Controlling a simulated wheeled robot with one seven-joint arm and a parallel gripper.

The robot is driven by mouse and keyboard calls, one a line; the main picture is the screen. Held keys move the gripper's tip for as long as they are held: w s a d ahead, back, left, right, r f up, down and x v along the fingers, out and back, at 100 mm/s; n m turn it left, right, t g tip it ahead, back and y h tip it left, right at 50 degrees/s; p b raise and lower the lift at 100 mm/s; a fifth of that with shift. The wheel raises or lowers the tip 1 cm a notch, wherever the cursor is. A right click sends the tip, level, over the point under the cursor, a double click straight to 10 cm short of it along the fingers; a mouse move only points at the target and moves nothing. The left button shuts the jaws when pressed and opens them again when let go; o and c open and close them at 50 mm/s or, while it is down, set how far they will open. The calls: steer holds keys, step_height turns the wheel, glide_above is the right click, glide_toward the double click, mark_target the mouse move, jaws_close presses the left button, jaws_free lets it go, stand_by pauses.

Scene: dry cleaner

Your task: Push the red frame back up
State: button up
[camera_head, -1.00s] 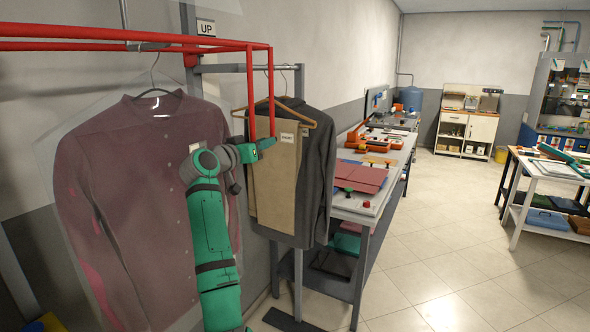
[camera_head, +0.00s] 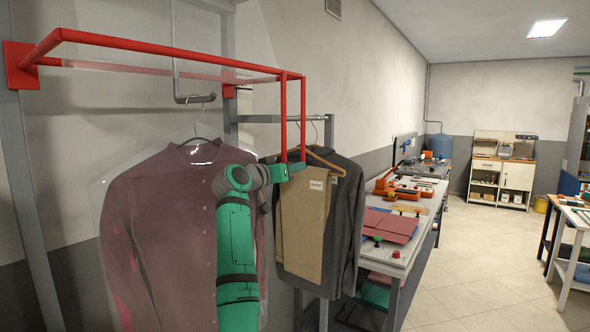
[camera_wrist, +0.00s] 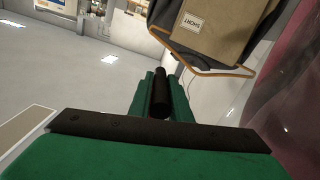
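The red frame (camera_head: 165,50) runs out from a red bracket on a grey post at the left, roughly level. At its right end two red bars hang down as a handle. My gripper (camera_head: 289,170) is at the lower end of these bars, in front of the trousers. In the wrist view, my gripper's green fingers (camera_wrist: 162,100) lie on either side of a dark cylinder (camera_wrist: 159,92), which looks like the handle's grip, and appear shut on it.
A maroon shirt (camera_head: 165,215) in clear plastic hangs close behind my arm. Tan trousers (camera_head: 303,235) and a dark jacket (camera_head: 345,225) hang just beyond the gripper. A workbench (camera_head: 425,195) with red panels stands along the wall. The floor (camera_head: 480,270) at right is clear.

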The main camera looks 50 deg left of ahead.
steer(key=o, duration=0.4)
steer(key=shift+s+a+r, duration=0.2)
steer(key=shift+s+r, duration=0.1)
steer(key=shift+r, duration=0.15)
steer(key=shift+w+d+f, duration=0.2)
steer(key=shift+w+f, duration=0.05)
steer(key=shift+w, duration=0.05)
steer(key=v, duration=1.1)
steer(key=shift+a, duration=0.15)
